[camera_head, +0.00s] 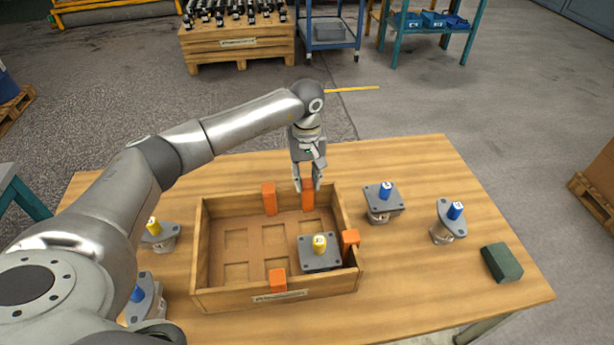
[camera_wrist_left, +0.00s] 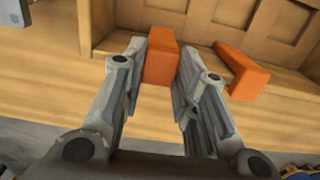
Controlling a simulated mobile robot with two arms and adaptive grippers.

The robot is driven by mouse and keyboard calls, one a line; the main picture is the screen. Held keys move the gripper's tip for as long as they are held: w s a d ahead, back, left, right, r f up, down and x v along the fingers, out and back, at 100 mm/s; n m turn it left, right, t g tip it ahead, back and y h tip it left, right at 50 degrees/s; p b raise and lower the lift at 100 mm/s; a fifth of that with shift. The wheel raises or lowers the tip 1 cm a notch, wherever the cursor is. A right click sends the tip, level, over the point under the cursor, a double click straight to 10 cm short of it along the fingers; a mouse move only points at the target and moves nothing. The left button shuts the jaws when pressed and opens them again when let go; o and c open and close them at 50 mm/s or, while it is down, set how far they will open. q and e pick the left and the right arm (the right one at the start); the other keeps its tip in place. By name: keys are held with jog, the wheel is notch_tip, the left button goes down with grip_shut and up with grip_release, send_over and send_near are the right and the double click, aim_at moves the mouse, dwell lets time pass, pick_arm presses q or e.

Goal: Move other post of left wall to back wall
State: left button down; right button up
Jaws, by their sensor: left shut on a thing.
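My left gripper (camera_head: 307,184) is over the back wall of the wooden box (camera_head: 203,262), fingers pointing down. It is shut on an orange post (camera_head: 308,201). In the left wrist view this held post (camera_wrist_left: 160,56) is between the two fingers, at the back wall. I cannot tell whether it is fully seated. A second orange post (camera_head: 269,198) stands at the back wall, to the left; it also shows in the left wrist view (camera_wrist_left: 242,73). No post shows on the left wall. My right gripper is not in view.
Other orange posts are at the right wall (camera_head: 350,240) and the front wall (camera_head: 277,281). A yellow-topped motor (camera_head: 320,254) sits in the box's right front. Blue-topped motors (camera_head: 384,202) (camera_head: 449,221) and a green block (camera_head: 502,263) stand to the right.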

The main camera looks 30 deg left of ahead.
pick_arm(q)
jog(key=c, duration=1.1)
grip_release()
jog(key=shift+o, duration=0.2)
